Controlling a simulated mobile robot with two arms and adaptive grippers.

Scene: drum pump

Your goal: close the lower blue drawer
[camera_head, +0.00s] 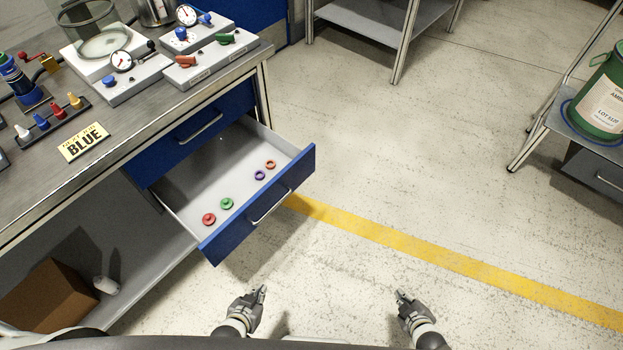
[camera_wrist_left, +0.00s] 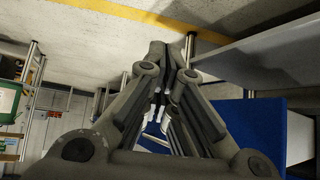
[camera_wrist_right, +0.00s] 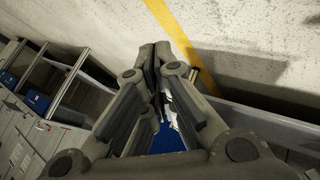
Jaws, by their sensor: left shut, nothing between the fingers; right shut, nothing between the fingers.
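The lower blue drawer (camera_head: 245,222) is pulled out from the metal workbench in the head view. Its grey tray holds a red, a green, a purple and an orange ring-like part. A silver handle (camera_head: 270,207) runs along its blue front. The upper blue drawer (camera_head: 190,135) above it is shut. My left gripper (camera_head: 262,290) is shut and empty, in front of and below the drawer front in the picture, apart from it. My right gripper (camera_head: 399,293) is shut and empty, further right over the floor. The closed fingers also show in the left wrist view (camera_wrist_left: 172,48) and the right wrist view (camera_wrist_right: 153,50).
The workbench top (camera_head: 140,120) carries gauges, valves and a yellow BLUE sign (camera_head: 83,142). A cardboard box (camera_head: 48,297) sits on its lower shelf. A green drum (camera_head: 600,95) stands on a stand at right. The floor with a yellow stripe (camera_head: 420,251) is clear.

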